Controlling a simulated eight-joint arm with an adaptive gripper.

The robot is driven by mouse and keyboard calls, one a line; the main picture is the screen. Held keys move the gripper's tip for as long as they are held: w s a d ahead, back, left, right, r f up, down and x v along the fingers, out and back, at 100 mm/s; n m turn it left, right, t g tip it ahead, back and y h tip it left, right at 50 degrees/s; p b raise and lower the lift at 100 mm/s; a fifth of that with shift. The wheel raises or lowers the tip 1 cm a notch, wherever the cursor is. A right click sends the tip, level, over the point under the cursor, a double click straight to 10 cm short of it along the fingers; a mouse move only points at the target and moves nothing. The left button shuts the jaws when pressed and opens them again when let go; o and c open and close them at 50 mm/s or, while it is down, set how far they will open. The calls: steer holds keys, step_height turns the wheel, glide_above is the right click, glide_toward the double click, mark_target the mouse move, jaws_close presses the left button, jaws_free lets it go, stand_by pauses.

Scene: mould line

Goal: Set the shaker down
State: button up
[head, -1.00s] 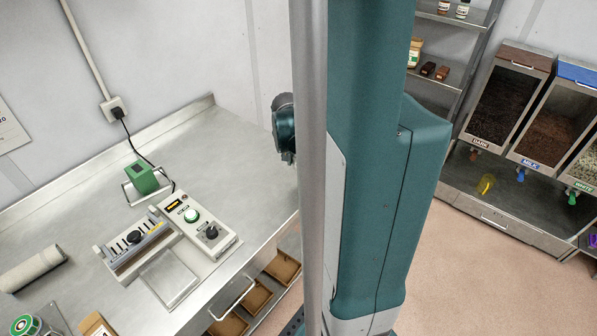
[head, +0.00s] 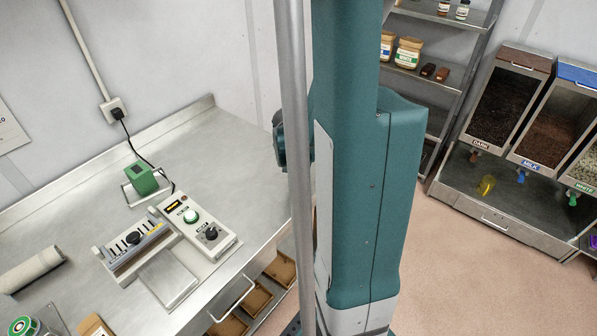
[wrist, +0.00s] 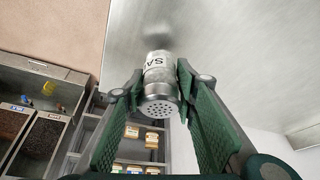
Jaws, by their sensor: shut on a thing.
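The shaker (wrist: 158,78) is a metal cylinder with a pierced cap and a pale label, of which the letters "SA" show. In the wrist view its cap faces the camera and its far end points at a grey metal surface (wrist: 235,35). A blurred dark reflection or shadow lies just beyond that end; I cannot tell whether the shaker touches the surface. My gripper (wrist: 159,72) is shut on the shaker, with one green finger on each side. In the head view my arm hides both gripper and shaker.
A steel bench (head: 225,150) holds a control box (head: 200,225), a green device (head: 141,178) and a grey roll (head: 30,270). Chocolate dispensers (head: 510,100) stand at the right. A shelf rack (head: 440,75) with jars is behind my arm.

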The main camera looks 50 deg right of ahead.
steer(key=shift+f, duration=1.1)
steer(key=shift+f+b, duration=0.15)
steer(key=shift+b, duration=0.15)
steer(key=o, duration=0.9)
steer(key=shift+o, duration=0.2)
steer(key=shift+r, duration=0.25)
steer(key=p+v, duration=0.1)
steer(key=v, duration=1.1)
steer(key=shift+p, duration=0.4)
